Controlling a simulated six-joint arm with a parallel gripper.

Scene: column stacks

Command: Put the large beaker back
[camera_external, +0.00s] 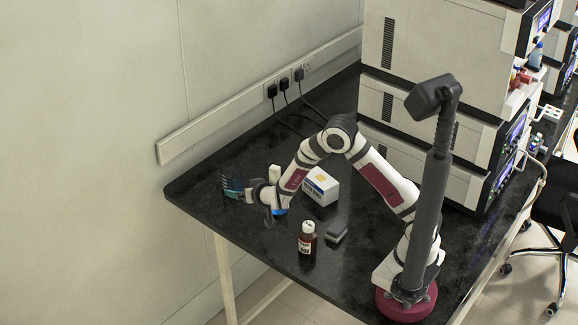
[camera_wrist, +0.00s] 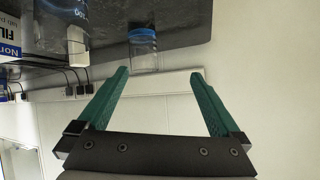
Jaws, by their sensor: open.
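A clear glass vessel with a blue band (camera_wrist: 144,52) stands near the table edge in the wrist view, beyond my fingertips. A second glass vessel with blue in it (camera_wrist: 65,7) is cut off by the top edge of that view. I cannot tell which one is the large beaker. My gripper (camera_wrist: 160,72) has two teal fingers spread wide with nothing between them. In the external view my gripper (camera_external: 230,184) is over the left end of the table. A blue patch (camera_external: 280,211) shows just below my wrist there, partly hidden by it.
A white and blue box (camera_external: 321,187) and a white upright block (camera_external: 274,173) stand near my wrist. A brown bottle (camera_external: 307,238) and a small grey block (camera_external: 337,232) are nearer the front edge. Stacked instruments (camera_external: 405,110) fill the right. Clear black table (camera_external: 215,164) lies behind my gripper.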

